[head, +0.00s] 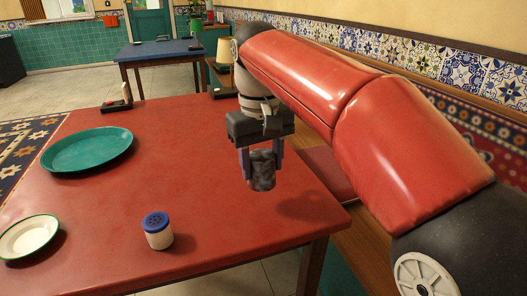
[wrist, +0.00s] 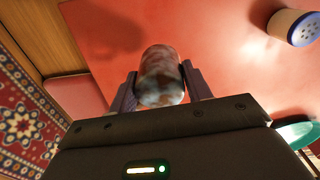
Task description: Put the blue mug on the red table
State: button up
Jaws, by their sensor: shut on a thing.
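My gripper (head: 262,168) is shut on a dark, mottled grey mug-like thing (head: 262,176), its fingers on either side of it. In the wrist view its rounded, mottled body (wrist: 161,75) sits between the two fingers (wrist: 161,90). It looks dark grey with pale patches rather than plainly blue, and I see no handle. It hangs over the right part of the red table (head: 190,195), and a shadow on the tabletop to its right suggests that it is above the surface.
A blue-topped white shaker (head: 158,232) stands near the front edge. A teal oval plate (head: 88,150) and a white green-rimmed dish (head: 28,236) are at left. A napkin holder (head: 118,104) stands at the far edge. A blue table (head: 160,50) is behind. The table's middle is clear.

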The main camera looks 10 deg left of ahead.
notch_tip(320, 180, down, 4)
jog(key=shift+f+b, duration=0.15)
jog(key=shift+b, duration=0.4)
jog(key=shift+f+b, duration=0.6)
jog(key=shift+b, duration=0.1)
jog(key=shift+f+b, duration=0.3)
jog(key=shift+f, duration=0.25)
jog(key=o, duration=1.2)
